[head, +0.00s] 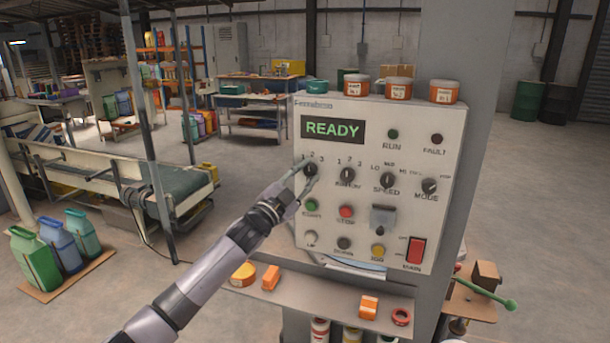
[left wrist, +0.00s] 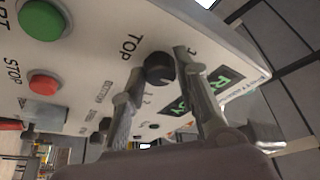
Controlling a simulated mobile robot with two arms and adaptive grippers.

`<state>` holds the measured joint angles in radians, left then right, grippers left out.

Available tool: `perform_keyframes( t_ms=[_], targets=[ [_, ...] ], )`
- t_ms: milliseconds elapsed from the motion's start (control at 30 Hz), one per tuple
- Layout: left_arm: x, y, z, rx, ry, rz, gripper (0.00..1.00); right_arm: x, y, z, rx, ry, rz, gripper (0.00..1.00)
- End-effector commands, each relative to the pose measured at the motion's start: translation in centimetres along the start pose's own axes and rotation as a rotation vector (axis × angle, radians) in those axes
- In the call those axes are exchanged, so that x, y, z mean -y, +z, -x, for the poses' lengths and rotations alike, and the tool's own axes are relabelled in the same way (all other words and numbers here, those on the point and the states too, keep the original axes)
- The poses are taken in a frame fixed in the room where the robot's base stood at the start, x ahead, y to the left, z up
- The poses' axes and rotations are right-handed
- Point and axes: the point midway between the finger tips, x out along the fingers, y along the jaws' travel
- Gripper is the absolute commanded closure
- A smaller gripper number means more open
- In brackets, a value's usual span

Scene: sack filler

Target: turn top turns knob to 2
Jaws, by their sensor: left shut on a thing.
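The top turns knob (head: 310,169) is a small black dial at the upper left of the grey control panel (head: 300,130), under the marks 1, 2 and 3. My left gripper (head: 306,176) reaches it from the lower left and is shut on it, a finger on either side. In the left wrist view, the black knob (left wrist: 160,67) shows between the two grey fingers beside the label TOP. The green display (head: 332,129) reads READY. My right gripper is not in view.
The bottom turns knob (head: 347,175) sits close to the right. Speed (head: 386,181) and mode (head: 429,186) dials lie further right. Green (head: 312,205) and red (head: 346,211) buttons are just below. Tins (head: 398,88) stand on the panel top. A shelf (head: 330,298) with orange items lies below.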

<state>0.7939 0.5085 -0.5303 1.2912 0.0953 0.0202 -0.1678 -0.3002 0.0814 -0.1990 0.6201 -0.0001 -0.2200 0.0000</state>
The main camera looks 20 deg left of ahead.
Motion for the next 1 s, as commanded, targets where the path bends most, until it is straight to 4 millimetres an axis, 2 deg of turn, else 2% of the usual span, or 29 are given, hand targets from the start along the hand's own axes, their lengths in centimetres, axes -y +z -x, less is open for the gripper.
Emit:
perform_keyframes(
  t_ms=[367,400,700,1000],
  targets=[
    [-0.03,0.03,0.00,0.001,0.002,-0.005,1.00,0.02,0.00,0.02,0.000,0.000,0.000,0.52],
    [-0.03,0.03,0.00,0.001,0.002,-0.005,0.71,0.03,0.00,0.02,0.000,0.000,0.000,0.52],
    [-0.02,0.01,0.00,0.000,0.002,-0.004,0.52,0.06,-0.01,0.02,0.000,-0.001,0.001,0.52],
    [-0.03,0.02,0.09,0.000,0.002,-0.004,0.52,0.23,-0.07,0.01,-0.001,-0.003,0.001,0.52]
  ],
)
